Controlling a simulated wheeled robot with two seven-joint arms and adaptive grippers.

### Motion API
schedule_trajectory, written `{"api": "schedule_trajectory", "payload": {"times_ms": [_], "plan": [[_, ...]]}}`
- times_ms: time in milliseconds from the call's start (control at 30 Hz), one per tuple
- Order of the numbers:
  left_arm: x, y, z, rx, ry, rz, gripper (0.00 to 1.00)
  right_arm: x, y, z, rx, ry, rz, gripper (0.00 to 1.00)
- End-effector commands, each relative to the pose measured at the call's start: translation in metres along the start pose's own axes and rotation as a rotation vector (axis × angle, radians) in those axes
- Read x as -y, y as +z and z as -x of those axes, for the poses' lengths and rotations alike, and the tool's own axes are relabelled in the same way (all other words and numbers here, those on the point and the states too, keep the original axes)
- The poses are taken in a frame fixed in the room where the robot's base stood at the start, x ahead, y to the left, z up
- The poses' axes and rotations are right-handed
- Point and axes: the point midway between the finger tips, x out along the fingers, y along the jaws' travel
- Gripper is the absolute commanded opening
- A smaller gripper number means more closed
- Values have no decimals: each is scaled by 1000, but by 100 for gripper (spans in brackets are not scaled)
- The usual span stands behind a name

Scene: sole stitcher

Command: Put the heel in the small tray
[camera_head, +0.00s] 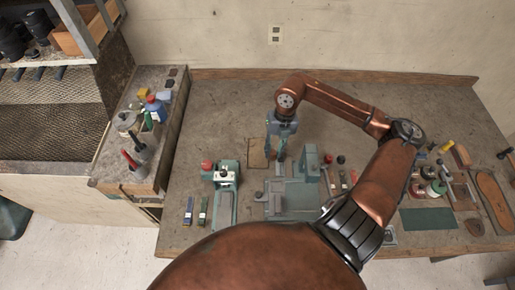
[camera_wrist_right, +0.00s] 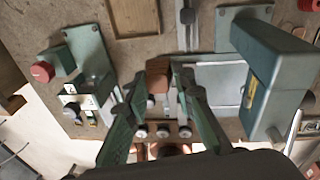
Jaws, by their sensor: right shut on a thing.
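The heel (camera_wrist_right: 158,77) is a small brown block between the fingertips of my right gripper (camera_wrist_right: 162,88) in the wrist view. That gripper is shut on it. In the head view my right gripper (camera_head: 281,155) points down over the bench, just right of the small tray, and the heel cannot be made out there. The small tray (camera_head: 257,153) is a shallow, brown, rectangular tray on the bench. It also shows at the top of the wrist view (camera_wrist_right: 133,17), with its visible part empty. My left gripper is not in view.
A green machine (camera_head: 293,196) stands on the bench below my right gripper. A smaller green device with a red knob (camera_head: 207,165) stands left of it. Tools, jars and a brown sole (camera_head: 493,193) lie to the right. The bench behind the tray is mostly clear.

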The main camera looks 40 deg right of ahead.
Motion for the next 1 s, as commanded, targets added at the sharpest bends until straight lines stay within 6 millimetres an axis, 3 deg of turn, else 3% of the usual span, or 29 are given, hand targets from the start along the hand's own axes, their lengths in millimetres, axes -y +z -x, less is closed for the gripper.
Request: {"api": "schedule_trajectory", "payload": {"times_ms": [233, 500, 767, 1000], "plan": [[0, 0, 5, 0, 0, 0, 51, -24, 56, -22, -2, 5, 1, 0], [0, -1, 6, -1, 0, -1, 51, -32, 92, -66, -2, 2, 6, 0], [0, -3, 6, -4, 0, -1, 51, -34, 104, -81, -3, -1, 7, 0], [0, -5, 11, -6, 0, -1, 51, -29, 107, -109, -3, 0, 7, 0]]}}
